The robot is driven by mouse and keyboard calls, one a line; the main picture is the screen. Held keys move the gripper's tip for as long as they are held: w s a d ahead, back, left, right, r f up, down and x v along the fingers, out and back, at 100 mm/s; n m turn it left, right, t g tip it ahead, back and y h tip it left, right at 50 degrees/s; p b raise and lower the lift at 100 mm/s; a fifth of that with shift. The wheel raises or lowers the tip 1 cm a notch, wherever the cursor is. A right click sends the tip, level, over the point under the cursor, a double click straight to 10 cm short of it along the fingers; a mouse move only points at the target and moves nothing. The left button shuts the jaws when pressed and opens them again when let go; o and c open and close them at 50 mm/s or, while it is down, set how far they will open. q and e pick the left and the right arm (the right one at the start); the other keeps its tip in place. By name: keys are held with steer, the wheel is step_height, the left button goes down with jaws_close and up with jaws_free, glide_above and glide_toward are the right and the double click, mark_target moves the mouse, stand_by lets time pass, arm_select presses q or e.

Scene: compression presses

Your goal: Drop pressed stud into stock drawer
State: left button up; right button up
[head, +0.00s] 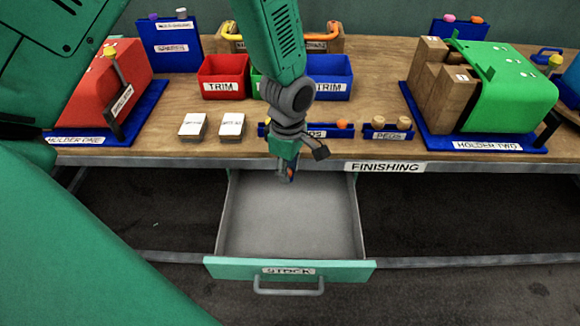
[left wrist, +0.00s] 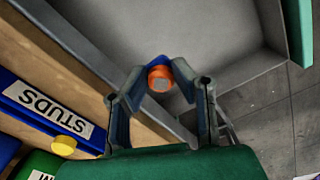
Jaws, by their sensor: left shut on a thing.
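My left gripper (head: 289,172) hangs over the back part of the open stock drawer, near the table's front edge. In the head view the stud is mostly hidden by the fingers. The stock drawer (head: 290,268) is pulled out below the table, with a green front, a STOCK label and a handle. Its grey floor looks empty. The drawer also shows below the gripper in the left wrist view (left wrist: 225,45). My right gripper is not in view.
The finishing table's front edge (head: 210,162) lies just behind the drawer. On it stand a studs rack (head: 325,132), a pegs rack (head: 388,134), a red trim bin (head: 222,88), a blue trim bin (head: 335,90), red holder one (head: 110,85) and green holder two (head: 515,95).

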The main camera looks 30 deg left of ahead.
arm_select(q)
step_height(320, 180, down, 6)
steer(key=b, duration=0.5)
steer(key=shift+a+r, duration=0.15)
steer(key=o, duration=0.9)
steer(key=shift+a, duration=0.15)
steer(key=shift+c, duration=0.2)
steer(key=shift+a, duration=0.25)
step_height(320, 180, up, 11)
steer(key=shift+f, duration=0.2)
steer(key=shift+a+r, duration=0.1)
steer(key=shift+r, duration=0.45)
